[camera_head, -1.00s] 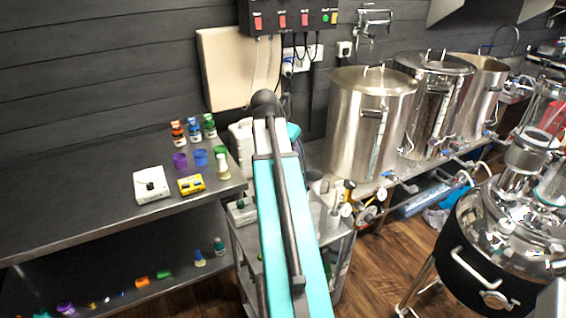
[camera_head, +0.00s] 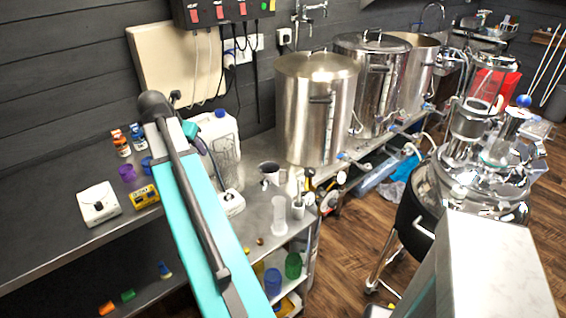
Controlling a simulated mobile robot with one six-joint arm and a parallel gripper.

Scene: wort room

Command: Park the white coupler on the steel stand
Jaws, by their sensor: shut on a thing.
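My arm crosses the left-centre of the head view, its teal link rising to a dark joint. My gripper is not in view, hidden behind the arm or outside the frame. I cannot make out the white coupler for certain. No steel stand can be told apart with certainty either.
A white jug (camera_head: 222,150) stands behind my arm. Steel kettles (camera_head: 316,110) line the back bench. A steel vessel with a black jacket (camera_head: 411,213) stands at right. The left bench holds a white scale (camera_head: 98,204) and a yellow device (camera_head: 145,196). Wood floor (camera_head: 345,250) shows between.

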